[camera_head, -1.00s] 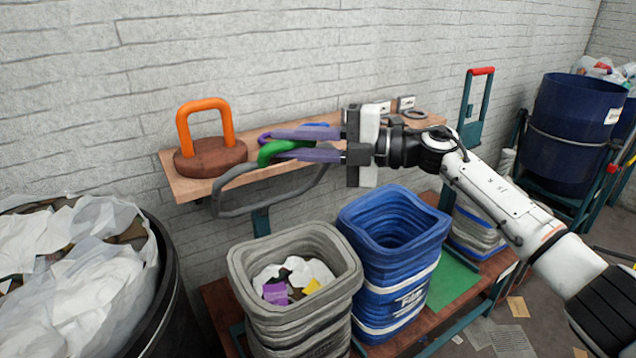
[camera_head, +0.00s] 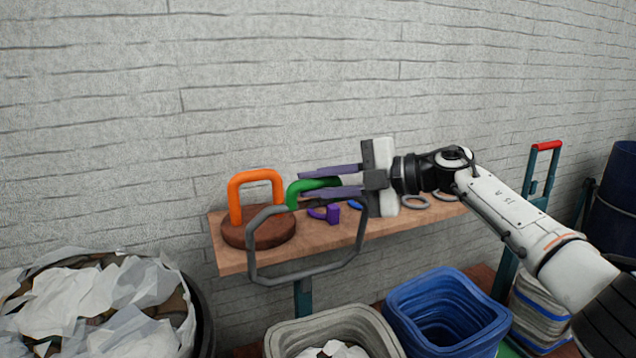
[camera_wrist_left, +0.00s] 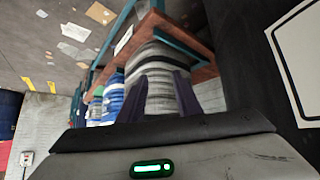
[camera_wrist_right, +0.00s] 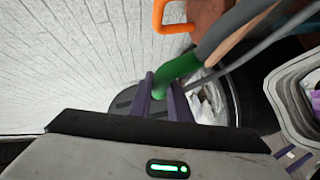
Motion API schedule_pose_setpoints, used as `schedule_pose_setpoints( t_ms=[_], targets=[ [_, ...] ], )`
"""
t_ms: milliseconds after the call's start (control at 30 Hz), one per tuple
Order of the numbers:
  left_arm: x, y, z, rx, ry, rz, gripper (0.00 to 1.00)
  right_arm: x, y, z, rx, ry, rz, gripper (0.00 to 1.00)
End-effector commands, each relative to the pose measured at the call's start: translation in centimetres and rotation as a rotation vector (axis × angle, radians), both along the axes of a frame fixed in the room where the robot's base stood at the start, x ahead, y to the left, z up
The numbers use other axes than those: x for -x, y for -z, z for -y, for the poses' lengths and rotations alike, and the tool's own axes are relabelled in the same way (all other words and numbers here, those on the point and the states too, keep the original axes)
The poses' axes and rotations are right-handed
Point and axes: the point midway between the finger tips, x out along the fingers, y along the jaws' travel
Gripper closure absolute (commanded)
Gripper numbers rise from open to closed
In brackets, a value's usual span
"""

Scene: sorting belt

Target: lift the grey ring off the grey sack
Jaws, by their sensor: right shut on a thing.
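My right gripper (camera_head: 330,182) is shut on a green handle (camera_head: 303,190), which appears joined to the grey ring (camera_head: 258,271). The large, angular ring hangs below the fingers, in front of the shelf and above the grey sack (camera_head: 283,333), clear of its rim. In the right wrist view the green handle (camera_wrist_right: 182,66) runs between the fingers. The open-mouthed sack stands at the bottom of the head view with white scraps inside; its lower part is out of frame. My left gripper (camera_wrist_left: 160,92) shows only in its wrist view, open and empty, pointing towards stacked sacks.
A blue sack (camera_head: 478,330) stands right of the grey one. The wooden shelf (camera_head: 228,262) holds an orange handle (camera_head: 256,178) on a brown disc (camera_head: 258,236), a purple piece (camera_head: 333,214) and small rings. A bin with white bags (camera_head: 95,310) stands at left.

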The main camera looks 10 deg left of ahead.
Motion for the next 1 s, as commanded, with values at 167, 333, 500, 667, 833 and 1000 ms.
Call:
schedule_pose_setpoints(
  t_ms=[167,333,500,667,833,1000],
  targets=[
    [0.4,0.3,0.0,0.000,0.000,-0.009,0.69,0.1,0.4,0.0,0.004,-0.001,-0.004,1.00],
    [0.5,0.4,0.0,0.000,0.000,-0.011,0.69,0.0,0.3,0.0,0.004,-0.001,-0.003,0.64],
    [0.5,0.4,0.0,0.000,0.000,-0.011,0.69,0.0,0.4,0.0,0.006,0.000,-0.003,0.64],
    [0.5,0.5,0.0,0.000,0.000,-0.011,0.69,0.0,0.4,0.6,0.005,0.002,-0.002,0.64],
    [0.5,1.0,0.0,-0.001,-0.001,-0.010,0.69,0.3,-0.1,2.5,0.005,0.004,0.002,0.64],
    [0.5,1.9,0.0,0.001,-0.001,-0.010,0.69,0.7,-1.1,6.2,0.001,0.012,0.005,0.64]
  ],
)
